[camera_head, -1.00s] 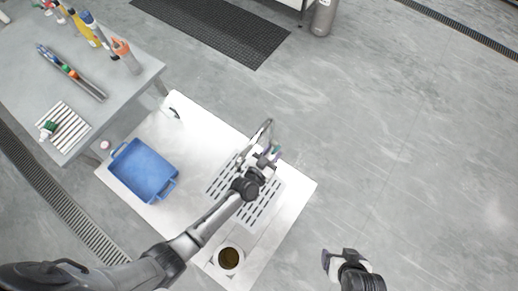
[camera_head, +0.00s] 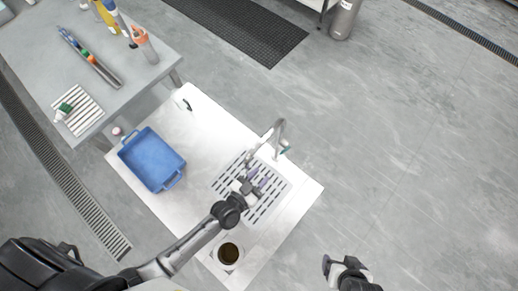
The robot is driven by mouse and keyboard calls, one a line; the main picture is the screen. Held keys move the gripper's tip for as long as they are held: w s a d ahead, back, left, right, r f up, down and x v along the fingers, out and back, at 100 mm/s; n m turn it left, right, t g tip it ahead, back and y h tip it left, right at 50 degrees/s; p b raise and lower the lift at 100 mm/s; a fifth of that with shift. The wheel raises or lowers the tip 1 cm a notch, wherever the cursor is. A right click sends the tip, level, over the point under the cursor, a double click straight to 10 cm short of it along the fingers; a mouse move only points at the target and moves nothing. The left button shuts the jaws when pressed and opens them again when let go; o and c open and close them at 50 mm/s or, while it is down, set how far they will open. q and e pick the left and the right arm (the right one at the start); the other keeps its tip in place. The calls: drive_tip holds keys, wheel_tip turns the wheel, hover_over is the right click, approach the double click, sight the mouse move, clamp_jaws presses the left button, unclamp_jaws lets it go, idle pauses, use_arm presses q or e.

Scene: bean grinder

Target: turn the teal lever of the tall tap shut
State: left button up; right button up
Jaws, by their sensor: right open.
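The tall tap (camera_head: 277,136) stands at the back right edge of the white counter, its curved metal spout over the slotted drain grate (camera_head: 267,207). Its teal lever (camera_head: 286,151) shows as a small patch at the right side of the tap. My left gripper (camera_head: 259,177) is over the grate, in front of the tap and apart from the lever. Its fingers look parted with nothing between them. My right gripper (camera_head: 326,265) is open and empty over the floor, right of the counter.
A blue tray (camera_head: 152,160) sits on the counter's left half. A cup with dark contents (camera_head: 229,254) stands near the front edge, close to my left arm. A grey table (camera_head: 115,94) with bottles and a rack is at upper left. The floor at right is clear.

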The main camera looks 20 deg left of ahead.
use_arm(q)
drive_tip(key=shift+c, duration=0.4)
drive_tip(key=shift+w+a+f+b, duration=0.1)
drive_tip(key=shift+a+f+b, duration=0.05)
drive_tip(key=shift+f+b, duration=0.15)
drive_tip(key=shift+c, duration=0.7)
drive_tip(key=w+a+f+m+t+b, duration=0.1)
drive_tip(key=b, duration=0.2)
drive_tip(key=w+a+f+m+t+b, duration=0.1)
drive_tip(key=w+a+m+b, duration=0.1)
drive_tip(key=b, duration=0.2)
drive_tip(key=shift+w+a+f+t, duration=0.15)
drive_tip(key=shift+a+f+t, duration=0.1)
drive_tip(key=shift+t, duration=0.15)
clamp_jaws()
drive_tip(key=m+g+h+b, duration=1.1)
drive_tip(key=m+h+b, duration=1)
drive_tip(key=m, duration=1.2)
approach(286, 150)
drive_tip(key=s+a+f+y+b, duration=0.3)
drive_tip(key=s+a, duration=0.2)
drive_tip(key=s, duration=0.1)
drive_tip(key=w+a+r+x, duration=0.1)
drive_tip(key=x, duration=1.1)
drive_tip(key=shift+w+r, duration=0.15)
drive_tip(key=shift+w, duration=0.3)
